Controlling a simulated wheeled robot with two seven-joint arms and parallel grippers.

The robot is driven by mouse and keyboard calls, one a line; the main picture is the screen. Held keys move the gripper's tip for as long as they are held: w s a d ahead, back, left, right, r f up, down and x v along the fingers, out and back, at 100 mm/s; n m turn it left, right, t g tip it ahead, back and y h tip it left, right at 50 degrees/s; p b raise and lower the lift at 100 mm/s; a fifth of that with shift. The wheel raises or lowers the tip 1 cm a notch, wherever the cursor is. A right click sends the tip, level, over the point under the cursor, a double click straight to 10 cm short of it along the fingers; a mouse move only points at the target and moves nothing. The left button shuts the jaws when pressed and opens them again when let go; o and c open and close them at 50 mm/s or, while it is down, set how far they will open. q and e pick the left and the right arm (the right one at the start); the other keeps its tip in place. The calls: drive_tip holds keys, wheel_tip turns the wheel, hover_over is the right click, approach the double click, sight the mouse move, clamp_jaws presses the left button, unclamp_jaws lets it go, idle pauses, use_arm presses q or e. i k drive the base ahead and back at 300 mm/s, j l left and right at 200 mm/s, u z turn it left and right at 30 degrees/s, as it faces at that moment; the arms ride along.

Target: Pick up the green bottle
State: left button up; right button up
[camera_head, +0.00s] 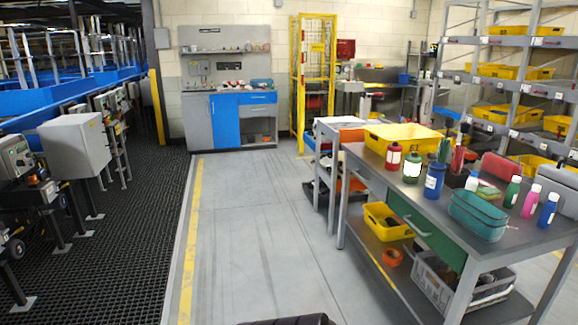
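A green bottle (512,192) with a pale cap stands upright on the right part of the grey worktable (400,184), beside a pink bottle (529,203). Another green bottle (412,178) with a white label stands near the table's left edge, between a red bottle (393,157) and a blue bottle (433,182). Neither of my grippers is in view.
A teal basket (478,221) sits at the table's front edge, with a blue bottle (547,211) to its right. A yellow bin (401,139) is at the back left. Open grey floor (262,225) lies left of the table. Shelving (505,85) stands behind it.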

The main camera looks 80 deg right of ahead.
sight(513, 189)
drive_tip(key=z, duration=4.25)
